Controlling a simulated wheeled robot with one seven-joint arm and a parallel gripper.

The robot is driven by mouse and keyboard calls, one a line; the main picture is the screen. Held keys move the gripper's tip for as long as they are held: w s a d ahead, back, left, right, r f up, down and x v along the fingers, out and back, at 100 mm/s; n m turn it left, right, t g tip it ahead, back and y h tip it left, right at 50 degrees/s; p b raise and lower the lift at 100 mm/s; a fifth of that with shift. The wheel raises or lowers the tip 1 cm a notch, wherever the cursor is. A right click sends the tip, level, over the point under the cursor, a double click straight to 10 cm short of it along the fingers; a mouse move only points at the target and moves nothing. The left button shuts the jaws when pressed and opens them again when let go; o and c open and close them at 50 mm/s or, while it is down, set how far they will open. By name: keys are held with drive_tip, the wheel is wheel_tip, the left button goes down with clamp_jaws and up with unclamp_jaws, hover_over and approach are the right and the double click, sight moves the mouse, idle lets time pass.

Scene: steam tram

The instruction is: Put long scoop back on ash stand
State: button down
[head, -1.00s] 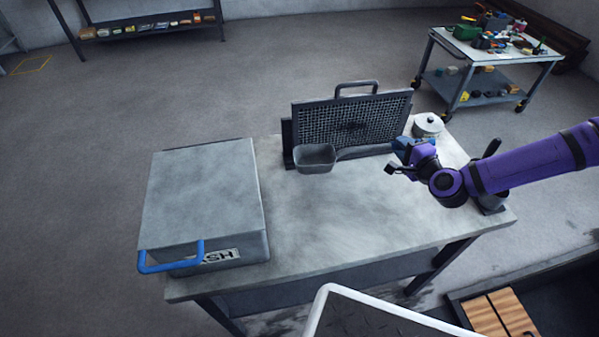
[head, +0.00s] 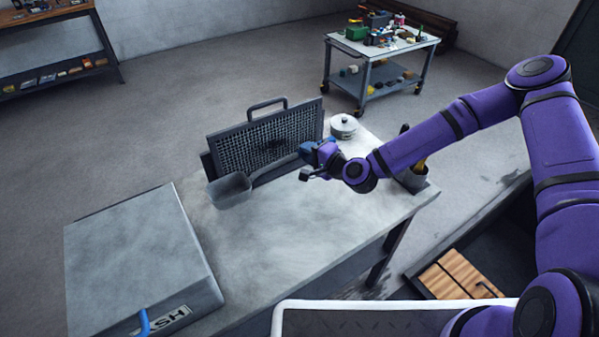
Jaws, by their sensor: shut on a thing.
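The long scoop has a grey rectangular pan (head: 230,190) at the near lower left of the mesh screen. Its dark handle runs right, along the foot of the screen, to my gripper (head: 307,162). My gripper is shut on the handle's right end; the fingers and grip are small and partly hidden. The scoop is over the grey top of the stand (head: 290,235), which carries a box marked ASH. I cannot tell whether the pan touches the top or hangs just above it.
The ASH box (head: 140,260) with a blue handle fills the stand's left end. The upright mesh screen (head: 265,140) is behind the scoop. A lidded pot (head: 343,126) and a dark tool holder (head: 413,178) stand at the right. The front middle of the top is clear.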

drive_tip(key=shift+f, duration=3.4)
drive_tip(key=c, duration=0.9)
unclamp_jaws()
drive_tip(key=shift+c, duration=0.2)
drive_tip(key=shift+f, duration=0.25)
drive_tip(key=v, duration=1.1)
drive_tip(key=shift+s+f, duration=0.1)
drive_tip(key=shift+f, duration=0.25)
